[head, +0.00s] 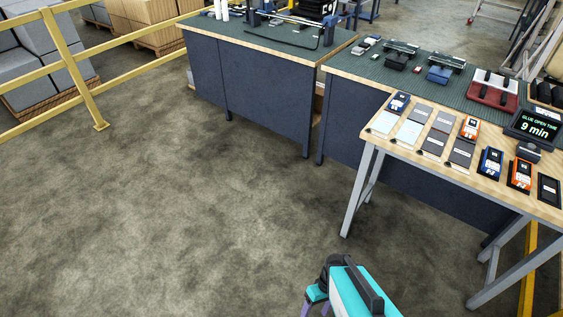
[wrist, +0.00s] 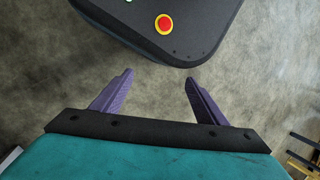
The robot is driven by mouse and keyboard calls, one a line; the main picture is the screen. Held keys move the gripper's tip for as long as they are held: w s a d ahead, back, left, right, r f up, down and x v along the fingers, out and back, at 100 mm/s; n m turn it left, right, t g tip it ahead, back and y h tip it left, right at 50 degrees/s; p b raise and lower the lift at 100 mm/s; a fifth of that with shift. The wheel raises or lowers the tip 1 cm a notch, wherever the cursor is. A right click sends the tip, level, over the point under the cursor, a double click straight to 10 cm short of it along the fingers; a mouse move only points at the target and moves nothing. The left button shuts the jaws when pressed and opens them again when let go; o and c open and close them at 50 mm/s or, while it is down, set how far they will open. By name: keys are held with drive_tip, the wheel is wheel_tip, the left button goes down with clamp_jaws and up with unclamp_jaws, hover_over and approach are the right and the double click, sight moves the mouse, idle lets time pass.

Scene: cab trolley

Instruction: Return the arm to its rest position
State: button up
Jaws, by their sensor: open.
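My gripper (wrist: 158,84) shows in the wrist view with its two purple fingers spread apart and nothing between them. Beyond the fingertips is bare concrete floor and a dark rounded body, which is part of my base, with a red button in a yellow ring. In the head view my teal and black arm end (head: 352,290) is low at the bottom edge, over open floor, and a purple finger partly shows at its left. The rest of the arm is out of the picture.
A wooden-topped table (head: 376,140) with several boxed items, grey pads and a "9 min" display (head: 537,127) stands at the right. Dark workbenches (head: 262,95) stand behind. A yellow rail (head: 75,65) and pallets are at the upper left. The floor (head: 170,220) at left and centre is clear.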

drive_tip(key=s+d+m+g+h, duration=0.1)
drive_tip(key=s+d+m+h, duration=0.1)
drive_tip(key=s+d+m, duration=0.1)
drive_tip(key=shift+s+d+r+m+g+h, duration=0.3)
drive_tip(key=shift+d+r+m+g, duration=0.15)
drive_tip(key=shift+d+m, duration=0.5)
idle(1.0)
